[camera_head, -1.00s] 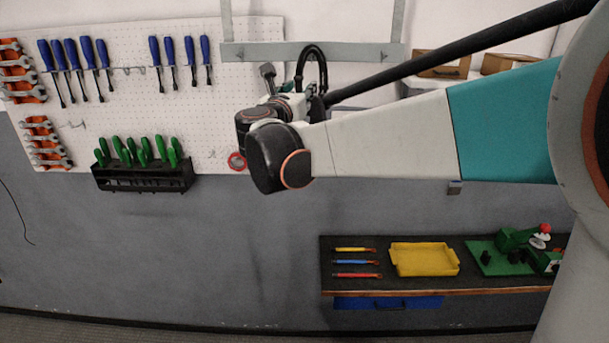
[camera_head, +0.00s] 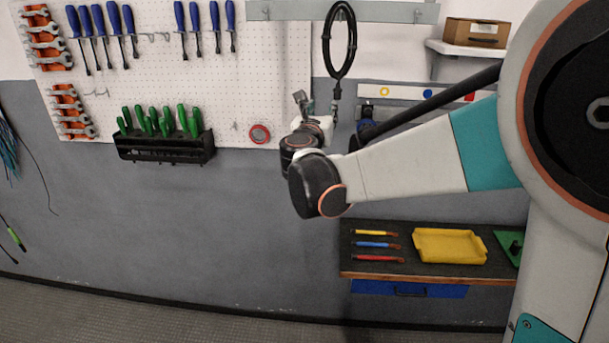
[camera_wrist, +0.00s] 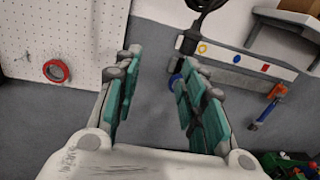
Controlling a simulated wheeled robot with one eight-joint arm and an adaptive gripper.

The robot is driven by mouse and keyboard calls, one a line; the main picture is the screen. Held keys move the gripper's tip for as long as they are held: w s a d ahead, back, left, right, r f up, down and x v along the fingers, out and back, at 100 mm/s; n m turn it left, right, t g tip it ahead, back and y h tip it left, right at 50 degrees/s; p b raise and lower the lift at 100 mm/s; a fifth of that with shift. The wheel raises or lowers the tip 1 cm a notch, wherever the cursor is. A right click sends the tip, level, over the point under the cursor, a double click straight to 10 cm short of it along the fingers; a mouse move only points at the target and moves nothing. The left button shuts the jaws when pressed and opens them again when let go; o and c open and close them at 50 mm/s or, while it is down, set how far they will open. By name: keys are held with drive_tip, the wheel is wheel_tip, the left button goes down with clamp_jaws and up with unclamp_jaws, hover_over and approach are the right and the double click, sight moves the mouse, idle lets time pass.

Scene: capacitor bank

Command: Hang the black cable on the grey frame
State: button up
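The black cable (camera_head: 326,46) is a long loop hanging against the grey frame (camera_head: 395,12) at the top of the head view. Its upper end overlaps the frame's bar; the exact hook contact is too small to tell. Its lower end dangles just above my gripper (camera_head: 318,104). In the wrist view the cable's dark end (camera_wrist: 190,42) shows at the top, beyond the right finger. My gripper (camera_wrist: 160,62) is open, its teal-padded fingers apart with nothing between them. It is below the cable and looks apart from it.
A pegboard (camera_head: 255,80) with screwdrivers, wrenches, a green-handled tool rack (camera_head: 165,145) and red tape (camera_head: 259,134) is on the left. A shelf with a cardboard box (camera_head: 476,32) is at right. A bench with a yellow tray (camera_head: 449,246) stands below.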

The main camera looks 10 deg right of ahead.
wheel_tip(320, 180, down, 19)
drive_tip(key=w+n+t+y+b, duration=0.1)
drive_tip(key=n+y+b, duration=0.15)
drive_tip(key=b, duration=0.75)
drive_tip(key=s+d+f+m+g+b, duration=0.3)
drive_tip(key=s+f+m+b, duration=0.1)
drive_tip(key=s+m, duration=0.6)
drive_tip(key=s+d+f+m+g+b, duration=0.3)
drive_tip(key=s+f+m+b, duration=0.2)
drive_tip(key=s+m, duration=0.45)
drive_tip(key=s+a+f+m+g+y+b, duration=0.2)
drive_tip(key=s+a+f+m+b, duration=0.1)
drive_tip(key=s+f+m, duration=0.4)
drive_tip(key=s+a+f+m+g+y+b, duration=0.2)
drive_tip(key=s+f+m, duration=0.5)
drive_tip(key=s, duration=0.5)
drive_tip(key=shift+s+a+f+m+y+b, duration=0.35)
drive_tip(key=shift+a+f+y+b, duration=0.3)
drive_tip(key=shift+a, duration=0.6)
drive_tip(key=shift+r, duration=0.1)
drive_tip(key=shift+c, duration=0.6)
